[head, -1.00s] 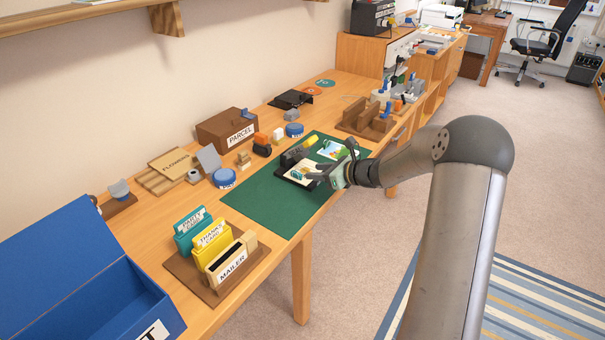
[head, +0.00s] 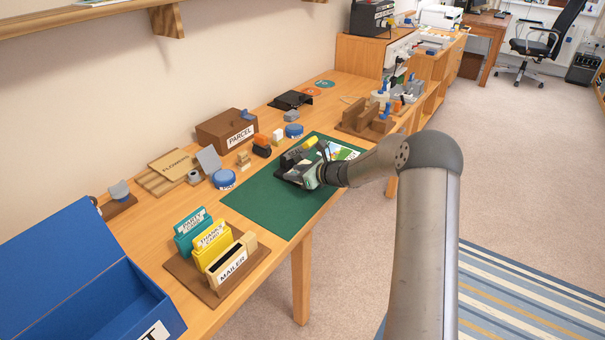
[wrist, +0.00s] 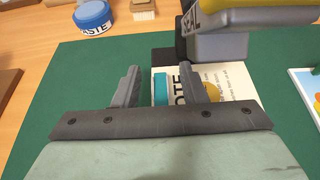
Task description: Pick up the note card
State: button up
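The note card (wrist: 236,84) is pale with large dark letters and an orange shape. In the wrist view it lies beside and partly under a grey and yellow press marked SEAL (wrist: 225,38), on the green mat (wrist: 75,75). A teal block or band (wrist: 160,88) shows at its left end, between my fingers. My gripper (wrist: 158,78) is open, its fingers apart over that end. I cannot tell whether they touch the card. In the head view my gripper (head: 302,173) hides most of the card.
A picture card (wrist: 306,92) lies on the mat to the right. A blue round tin (wrist: 94,17) is at the back left. A brown parcel box (head: 226,130) stands behind the mat, and a card holder (head: 213,285) sits at the front. The mat's near left part is bare.

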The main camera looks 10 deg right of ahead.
grip_shut()
jog(key=shift+r, duration=0.45)
jog(key=r, duration=0.2)
jog(key=shift+s+d+r, duration=0.3)
jog(key=shift+s+d, duration=0.05)
jog(key=shift+d, duration=0.05)
jog(key=s+d, duration=1.1)
jog(key=s, duration=0.1)
jog(key=shift+s+a+b, duration=1.8)
jog(key=shift+s+a, duration=1.55)
jog(key=shift+s, duration=0.3)
notch_tip(320, 180, up, 6)
jog(key=p, duration=0.5)
